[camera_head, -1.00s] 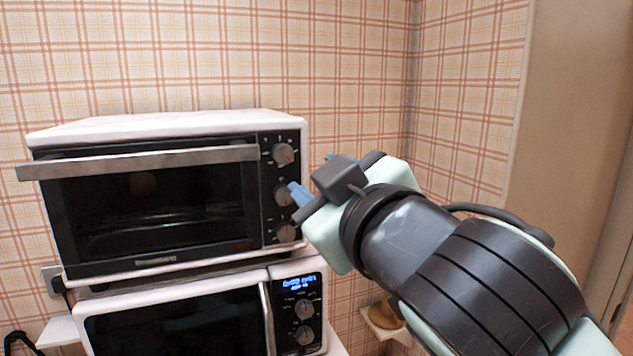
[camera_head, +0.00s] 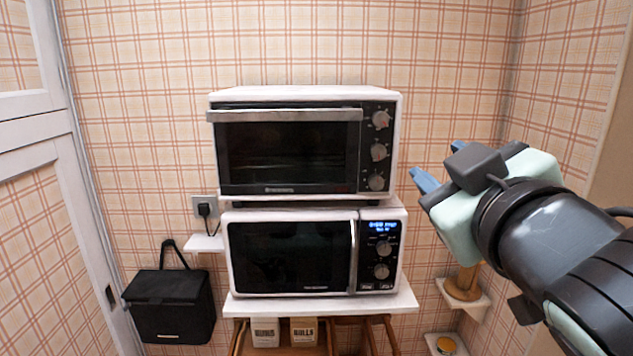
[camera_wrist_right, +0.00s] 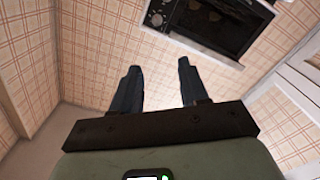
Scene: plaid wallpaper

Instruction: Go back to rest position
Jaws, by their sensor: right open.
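My right gripper (camera_head: 438,166) is on the right side of the head view, its blue fingers apart and pointing left. It is to the right of the toaster oven and clear of it. In the right wrist view the two fingers (camera_wrist_right: 158,90) stand wide apart with nothing between them. My left gripper is not in view. The toaster oven (camera_head: 300,93) has its door shut and sits on top of the white microwave (camera_head: 234,255), whose door is also shut. Part of an oven (camera_wrist_right: 203,22) shows at the top of the right wrist view.
A white shelf (camera_head: 320,305) carries the microwave. A black bag (camera_head: 170,305) hangs at the left near a white door (camera_head: 40,170). Small corner shelves (camera_head: 478,303) are below my right arm. Plaid wall surrounds the ovens, with open space before them.

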